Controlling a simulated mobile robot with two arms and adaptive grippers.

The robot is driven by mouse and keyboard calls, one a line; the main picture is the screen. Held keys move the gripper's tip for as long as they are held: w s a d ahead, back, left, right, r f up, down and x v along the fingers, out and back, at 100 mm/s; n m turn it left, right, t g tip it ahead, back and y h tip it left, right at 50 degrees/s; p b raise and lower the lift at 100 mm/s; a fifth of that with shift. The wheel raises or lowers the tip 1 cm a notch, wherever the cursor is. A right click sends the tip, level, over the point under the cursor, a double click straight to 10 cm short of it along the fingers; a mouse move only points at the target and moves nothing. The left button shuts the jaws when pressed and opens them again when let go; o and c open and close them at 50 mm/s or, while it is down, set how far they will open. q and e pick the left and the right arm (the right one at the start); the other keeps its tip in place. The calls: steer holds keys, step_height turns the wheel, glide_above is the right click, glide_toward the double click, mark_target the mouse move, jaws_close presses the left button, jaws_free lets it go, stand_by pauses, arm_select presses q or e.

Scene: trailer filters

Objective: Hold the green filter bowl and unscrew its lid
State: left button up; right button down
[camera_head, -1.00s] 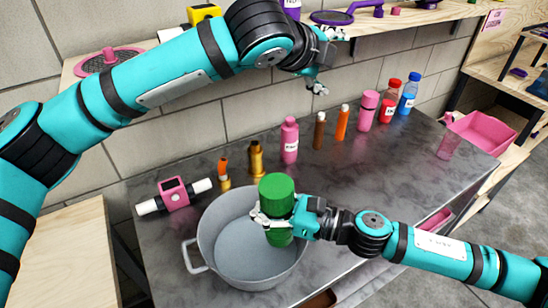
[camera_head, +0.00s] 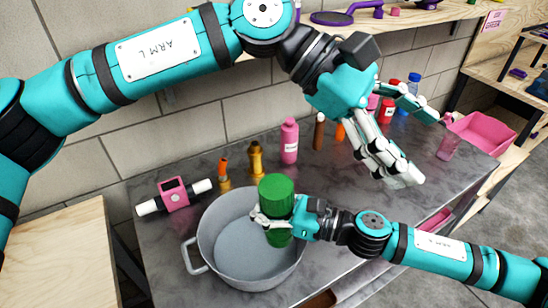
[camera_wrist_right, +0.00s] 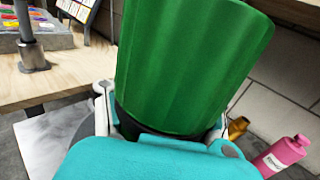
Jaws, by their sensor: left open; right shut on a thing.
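The green filter stands roughly upright above the grey pot in the head view. Its wide green lid (camera_head: 276,188) is on top of the green bowl (camera_head: 279,239). My right gripper (camera_head: 268,221) is shut around the filter's middle, just below the lid. In the right wrist view the ribbed green lid (camera_wrist_right: 190,65) rises above my right gripper, and the bowl is hidden. My left gripper (camera_head: 415,142) is open and empty, with its fingers spread. It is up and to the right of the filter, well apart from it.
The grey pot (camera_head: 203,240) stands on the dark metal table (camera_head: 330,210) beneath the filter. A pink-and-white pipe housing (camera_head: 174,194) lies to its left. A pink bottle (camera_head: 289,140) and several other bottles line the wall. A pink crate (camera_head: 482,133) sits at the far right.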

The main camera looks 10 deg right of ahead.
arm_select(q)
steer(key=w+a+f+m+t+y, duration=0.2)
steer(key=w+a+f+y, duration=0.15)
steer(key=a+f, duration=0.2)
steer(key=m+t+y, duration=0.1)
steer(key=t+y, duration=0.3)
steer(key=y, duration=0.2)
glide_above(276, 186)
step_height(276, 186, down, 5)
steer(key=shift+r, duration=0.15)
steer(key=shift+a+f, duration=0.2)
steer(key=f, duration=0.7)
steer(key=shift+d+f, duration=0.25)
steer(key=shift+c, duration=0.2)
steer(key=c, duration=1.2)
steer(key=shift+o, duration=0.2)
steer(key=n, duration=0.3)
steer(key=shift+n, duration=0.4)
